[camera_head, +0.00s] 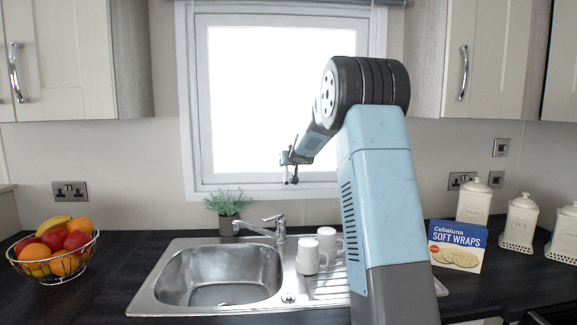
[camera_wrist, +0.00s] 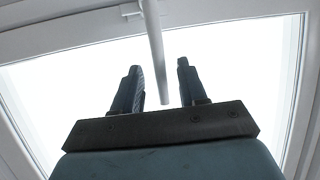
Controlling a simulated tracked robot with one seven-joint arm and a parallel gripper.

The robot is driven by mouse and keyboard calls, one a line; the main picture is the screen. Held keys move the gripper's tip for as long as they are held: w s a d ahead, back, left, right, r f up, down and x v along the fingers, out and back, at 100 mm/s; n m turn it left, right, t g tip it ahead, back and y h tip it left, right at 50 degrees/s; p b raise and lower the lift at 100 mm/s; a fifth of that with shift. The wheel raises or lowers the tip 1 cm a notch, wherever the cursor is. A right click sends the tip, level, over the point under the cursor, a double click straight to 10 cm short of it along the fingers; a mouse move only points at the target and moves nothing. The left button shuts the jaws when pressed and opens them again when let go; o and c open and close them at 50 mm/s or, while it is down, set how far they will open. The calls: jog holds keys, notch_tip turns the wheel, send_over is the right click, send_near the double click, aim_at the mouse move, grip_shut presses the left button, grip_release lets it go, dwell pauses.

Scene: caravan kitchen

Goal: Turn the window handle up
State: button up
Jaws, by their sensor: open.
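The window handle (camera_wrist: 154,40) is a pale grey rod in the wrist view. It runs from the window frame at the top edge of that picture to a free end between my fingers. My gripper (camera_wrist: 159,67) is open, with one dark finger on each side of the handle and a visible gap to both. I cannot tell how deep the handle sits between them. In the head view my gripper (camera_head: 291,157) is small, in front of the lower part of the window (camera_head: 250,110). The handle cannot be made out clearly there.
Below the window are a sink (camera_head: 220,275), a tap (camera_head: 270,228), a potted plant (camera_head: 228,207) and white mugs (camera_head: 308,257). A fruit bowl (camera_head: 55,262) stands left. Wall cupboards (camera_head: 75,55) flank the window.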

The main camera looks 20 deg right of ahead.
jog(key=v, duration=1)
jog(key=shift+s, duration=0.4)
jog(key=s+a+r+m+g+h, duration=0.1)
jog(key=s+a+g+h, duration=0.15)
jog(key=s, duration=0.85)
jog(key=s+a+r+g+h, duration=0.1)
jog(key=s+a+r, duration=0.15)
jog(key=s, duration=0.75)
jog(key=s+a+f+g+y, duration=0.1)
jog(key=s+a+f, duration=0.2)
jog(key=s, duration=0.6)
jog(key=s+a+f+n+g+y, duration=0.1)
jog(key=s+a+f, duration=0.3)
jog(key=s, duration=0.5)
jog(key=s+a+f+n+g+y, duration=0.1)
jog(key=s+a+f+g+y, duration=0.1)
jog(key=s, duration=0.7)
notch_tip(320, 180, down, 3)
jog(key=shift+a+r+y, duration=0.1)
jog(key=shift+a+y, duration=0.35)
jog(key=shift+a, duration=0.3)
jog(key=shift+s+g, duration=0.1)
jog(key=shift+g, duration=0.15)
